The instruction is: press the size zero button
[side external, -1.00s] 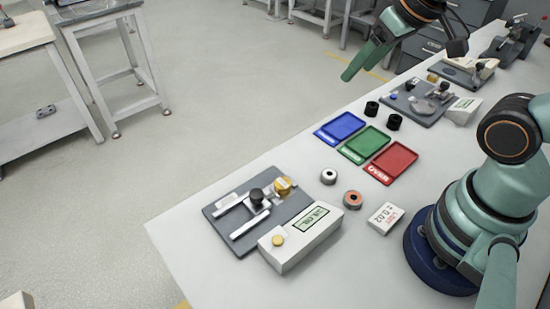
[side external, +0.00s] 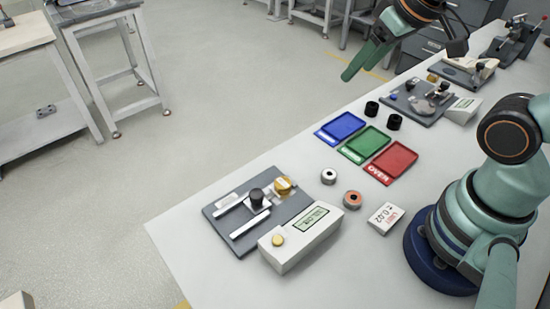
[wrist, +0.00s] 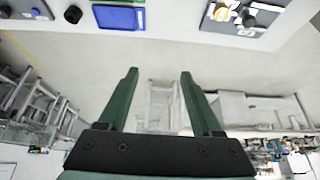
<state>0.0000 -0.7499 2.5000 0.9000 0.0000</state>
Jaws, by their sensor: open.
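A white gauge box (side external: 300,238) with a lit display (side external: 311,219) and a round yellow button (side external: 278,240) stands on the table at the front. The display's text is too small to read surely, and I cannot read a label on the button. Beside the box is a dark plate (side external: 243,228) with metal rails, a black knob (side external: 257,197) and a brass part (side external: 284,186). My gripper (side external: 357,66) hangs high beyond the table's far edge, well away from the box. In the wrist view its green fingers (wrist: 159,74) are apart with nothing between them.
Blue (side external: 341,128), green (side external: 365,145) and red (side external: 391,163) trays lie mid-table. Two rings (side external: 328,177), (side external: 352,200) and a white label block (side external: 386,218) sit near the box. Black cylinders (side external: 394,122) and a second fixture (side external: 419,102) stand farther back.

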